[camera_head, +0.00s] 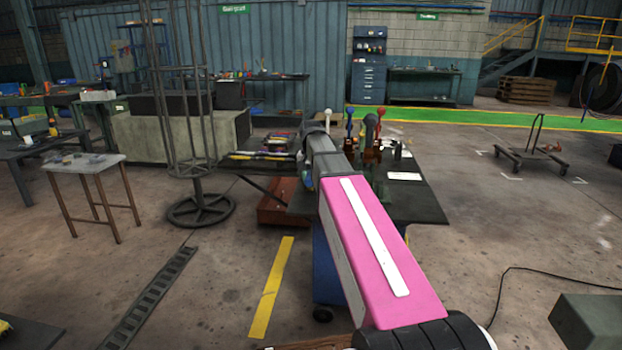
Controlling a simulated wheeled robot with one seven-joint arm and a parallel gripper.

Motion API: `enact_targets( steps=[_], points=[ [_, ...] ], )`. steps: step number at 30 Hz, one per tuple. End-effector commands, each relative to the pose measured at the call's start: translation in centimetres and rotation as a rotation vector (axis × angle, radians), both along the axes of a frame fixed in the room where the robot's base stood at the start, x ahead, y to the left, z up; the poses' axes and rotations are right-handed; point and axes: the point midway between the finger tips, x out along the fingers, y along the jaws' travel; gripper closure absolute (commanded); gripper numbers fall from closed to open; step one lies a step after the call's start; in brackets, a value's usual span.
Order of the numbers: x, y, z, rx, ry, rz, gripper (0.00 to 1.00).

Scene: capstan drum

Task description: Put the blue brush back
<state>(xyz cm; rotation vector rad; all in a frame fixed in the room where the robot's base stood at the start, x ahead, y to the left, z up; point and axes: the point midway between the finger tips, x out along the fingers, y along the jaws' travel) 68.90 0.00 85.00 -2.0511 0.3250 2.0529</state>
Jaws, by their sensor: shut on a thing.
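I cannot make out the blue brush for certain. A blue ball-topped upright piece (350,116) stands beyond my arm at the workbench, but I cannot tell whether it is a brush. My pink arm reaches forward over the dark workbench (426,207). Its dark far end is at the bench's back left part. My gripper is hidden behind the arm's far end, so its fingers and anything between them do not show.
A red ball-topped piece (381,112) and a white one (327,113) stand near the blue one. A white card (404,176) lies on the bench. A wire-cage stand (200,208) is at the left.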

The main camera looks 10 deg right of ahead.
Motion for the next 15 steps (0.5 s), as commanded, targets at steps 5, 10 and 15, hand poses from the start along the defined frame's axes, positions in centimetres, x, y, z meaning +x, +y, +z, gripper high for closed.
enact_targets(
  steps=[5,10,15],
  points=[
    [0.02,0.02,-0.06,0.0,-0.001,0.0,0.9],
    [0.01,0.02,-0.28,0.0,0.0,0.0,0.9],
    [0.02,0.02,-0.33,0.0,-0.001,0.0,0.39]
  ],
)
